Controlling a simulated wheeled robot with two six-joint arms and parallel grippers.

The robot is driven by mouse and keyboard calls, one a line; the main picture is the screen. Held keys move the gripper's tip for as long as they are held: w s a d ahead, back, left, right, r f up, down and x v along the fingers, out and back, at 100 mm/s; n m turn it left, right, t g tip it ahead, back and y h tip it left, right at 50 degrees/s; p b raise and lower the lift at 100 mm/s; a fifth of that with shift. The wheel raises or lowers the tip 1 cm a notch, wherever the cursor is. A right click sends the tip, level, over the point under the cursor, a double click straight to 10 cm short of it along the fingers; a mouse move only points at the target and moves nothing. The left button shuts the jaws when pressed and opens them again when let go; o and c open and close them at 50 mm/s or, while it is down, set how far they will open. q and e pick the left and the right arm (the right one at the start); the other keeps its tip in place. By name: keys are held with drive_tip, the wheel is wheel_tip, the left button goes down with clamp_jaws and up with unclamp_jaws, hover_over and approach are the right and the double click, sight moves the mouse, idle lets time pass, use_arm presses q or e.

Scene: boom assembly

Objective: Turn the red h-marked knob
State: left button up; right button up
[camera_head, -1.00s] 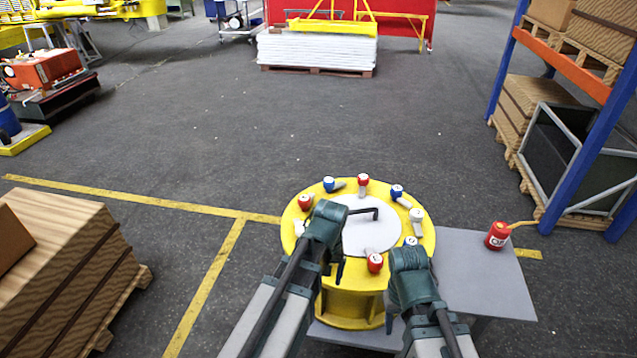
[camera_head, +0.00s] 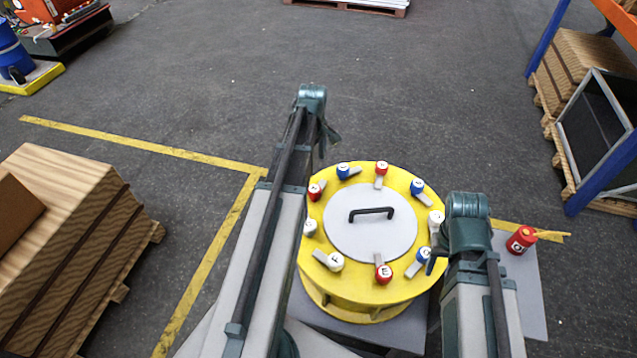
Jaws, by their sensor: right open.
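A yellow round drum (camera_head: 350,300) carries a ring of red, blue and white knobs with grey levers around a grey lid. Red knobs sit at its left edge (camera_head: 315,191), far edge (camera_head: 381,168) and near edge (camera_head: 383,272). The near one seems marked E. The letters on the other two are too small to read, so I cannot tell which is h. My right gripper (camera_head: 433,262) is open at the drum's right edge, close to a blue knob (camera_head: 424,254). My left gripper (camera_head: 325,140) is raised beyond the drum's far left; its fingers are unclear.
The lid (camera_head: 345,230) has a black handle (camera_head: 371,213). Floor beyond the drum is clear.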

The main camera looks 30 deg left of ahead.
sight(314, 188)
use_arm(q)
drive_tip(key=shift+f, duration=0.1)
wheel_tip(314, 188, down, 14)
drive_tip(key=b, duration=1.3)
drive_tip(key=shift+b, duration=0.4)
drive_tip(key=shift+r, duration=0.2)
drive_tip(key=c, duration=1.4)
